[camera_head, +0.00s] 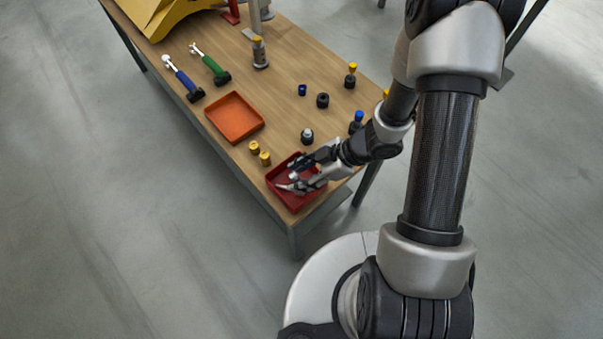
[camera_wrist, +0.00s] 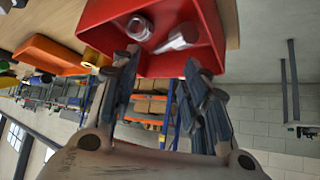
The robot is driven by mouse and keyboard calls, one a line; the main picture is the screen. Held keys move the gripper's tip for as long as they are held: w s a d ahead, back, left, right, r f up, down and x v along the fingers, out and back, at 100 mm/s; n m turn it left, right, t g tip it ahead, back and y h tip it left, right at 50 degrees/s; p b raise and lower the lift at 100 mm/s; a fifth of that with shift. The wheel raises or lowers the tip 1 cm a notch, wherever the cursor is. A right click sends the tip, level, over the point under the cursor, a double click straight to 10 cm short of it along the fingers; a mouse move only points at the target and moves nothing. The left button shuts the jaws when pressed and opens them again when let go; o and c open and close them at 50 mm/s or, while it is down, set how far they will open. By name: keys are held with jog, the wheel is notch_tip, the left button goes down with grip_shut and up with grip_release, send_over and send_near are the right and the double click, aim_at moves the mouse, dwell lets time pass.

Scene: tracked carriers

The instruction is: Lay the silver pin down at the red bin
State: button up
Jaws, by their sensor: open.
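The red bin (camera_head: 313,197) sits at the near corner of the bench, and it also shows at the top of the wrist view (camera_wrist: 207,20). A silver pin (camera_wrist: 180,38) lies on its side in the bin in the wrist view, beside a second short silver piece (camera_wrist: 139,27). My gripper (camera_wrist: 161,62) is open, with its fingers spread at the bin and nothing held between them. The pin appears just beyond the fingertips; I cannot tell if a finger touches it. In the head view my gripper (camera_head: 290,177) covers much of the bin.
An orange tray (camera_head: 235,118) and two yellow pieces (camera_head: 260,153) stand close by. A dark fitting (camera_head: 307,136) and a blue-topped bottle (camera_head: 356,122) stand near my arm. Blue and green tools (camera_head: 184,78) lie farther left.

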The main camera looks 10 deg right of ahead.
jog(key=v, duration=1.2)
dwell(0.6)
